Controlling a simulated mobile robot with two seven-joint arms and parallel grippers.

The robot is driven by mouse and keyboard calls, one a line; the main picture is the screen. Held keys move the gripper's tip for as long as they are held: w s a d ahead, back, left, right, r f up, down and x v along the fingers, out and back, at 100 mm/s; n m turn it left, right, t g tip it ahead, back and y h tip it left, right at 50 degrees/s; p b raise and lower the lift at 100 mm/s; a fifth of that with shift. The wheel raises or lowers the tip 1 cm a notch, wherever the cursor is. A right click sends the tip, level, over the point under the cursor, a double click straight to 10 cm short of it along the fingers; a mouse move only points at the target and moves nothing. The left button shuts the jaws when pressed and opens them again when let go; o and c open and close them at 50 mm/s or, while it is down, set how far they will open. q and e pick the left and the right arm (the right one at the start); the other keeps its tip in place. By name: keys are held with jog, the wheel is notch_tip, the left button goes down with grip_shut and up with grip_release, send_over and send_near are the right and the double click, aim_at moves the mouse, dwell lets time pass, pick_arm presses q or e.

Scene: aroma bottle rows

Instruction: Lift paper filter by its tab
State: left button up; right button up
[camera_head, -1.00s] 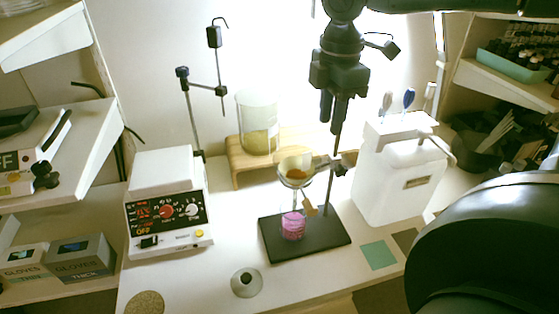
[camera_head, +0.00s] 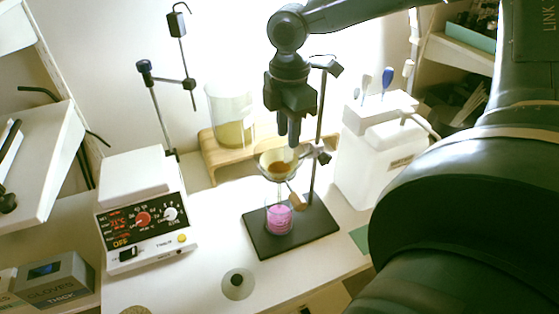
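The pale paper filter (camera_head: 268,158) sits in a glass funnel (camera_head: 271,177) and holds brown-orange matter. The funnel hangs in a ring on a stand with a black base (camera_head: 253,234). A beaker with pink liquid (camera_head: 279,217) stands below it. A small tan tag (camera_head: 297,202) hangs at the funnel's lower right; I cannot tell whether it belongs to the filter. My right gripper (camera_head: 293,143) points down, its fingertips at the filter's back right rim. They hide that part of the rim, and whether they touch or grip it is unclear. My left gripper is out of view.
A hotplate device (camera_head: 145,218) stands at left, with a rod stand behind it. A large beaker (camera_head: 229,118) of yellowish liquid is on a wooden riser (camera_head: 213,168). A white jug (camera_head: 372,160) stands right of the stand.

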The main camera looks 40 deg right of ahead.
aim_at(286, 146)
jog(key=f, duration=0.4)
jog(key=shift+a+f, duration=0.1)
jog(key=shift+a, duration=0.1)
jog(key=shift+c, duration=0.3)
grip_shut()
